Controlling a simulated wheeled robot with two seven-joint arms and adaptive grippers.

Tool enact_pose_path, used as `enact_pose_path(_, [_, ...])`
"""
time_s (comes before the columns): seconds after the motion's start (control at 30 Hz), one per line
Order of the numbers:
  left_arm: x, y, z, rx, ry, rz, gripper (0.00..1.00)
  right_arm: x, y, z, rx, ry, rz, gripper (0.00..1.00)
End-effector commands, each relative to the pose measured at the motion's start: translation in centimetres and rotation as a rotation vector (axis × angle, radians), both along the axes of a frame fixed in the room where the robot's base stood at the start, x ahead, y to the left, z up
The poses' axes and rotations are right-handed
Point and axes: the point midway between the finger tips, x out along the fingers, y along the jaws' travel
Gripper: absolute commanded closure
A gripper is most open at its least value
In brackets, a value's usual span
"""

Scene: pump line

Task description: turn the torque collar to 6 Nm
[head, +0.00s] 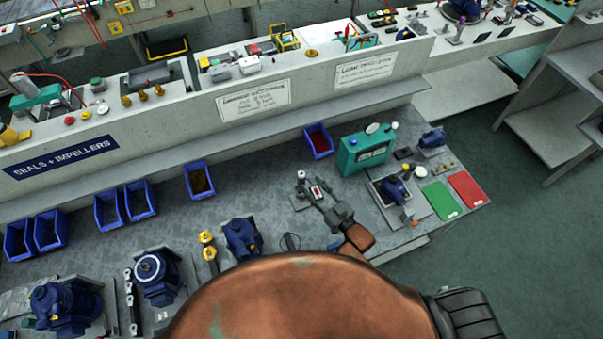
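My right gripper (325,204) is dark grey and reaches in over the right part of the workbench, at the end of my copper-coloured arm. Its fingertips are at or very near a small upright tool fixture (301,177) with a light top and a red-and-white part (316,191). I cannot tell whether they touch or grip it; the fingers are too small to read. The torque collar and its scale cannot be made out; they may be on this small device. My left gripper is not in view.
A teal box (366,150) stands behind and right of the gripper. A pump in a tray (392,190), a green mat (440,200) and a red mat (468,189) lie further right. Blue bins (200,180) line the back. Blue pumps (157,278) stand at front left.

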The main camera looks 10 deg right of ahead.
Motion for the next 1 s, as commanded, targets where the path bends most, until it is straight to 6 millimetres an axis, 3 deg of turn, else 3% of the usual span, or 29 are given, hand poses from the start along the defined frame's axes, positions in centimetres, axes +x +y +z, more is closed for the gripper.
enact_pose_path(0.5, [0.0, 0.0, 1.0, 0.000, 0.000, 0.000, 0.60, 6.2, 3.1, 0.2, 0.002, -0.004, 0.000, 0.62])
enact_pose_path(0.87, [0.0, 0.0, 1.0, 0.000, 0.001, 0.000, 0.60, 6.8, 3.3, 0.1, 0.001, -0.003, 0.000, 0.62])
enact_pose_path(1.0, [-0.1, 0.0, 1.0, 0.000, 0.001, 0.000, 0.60, 6.8, 3.3, 0.1, 0.001, -0.003, 0.000, 0.71])
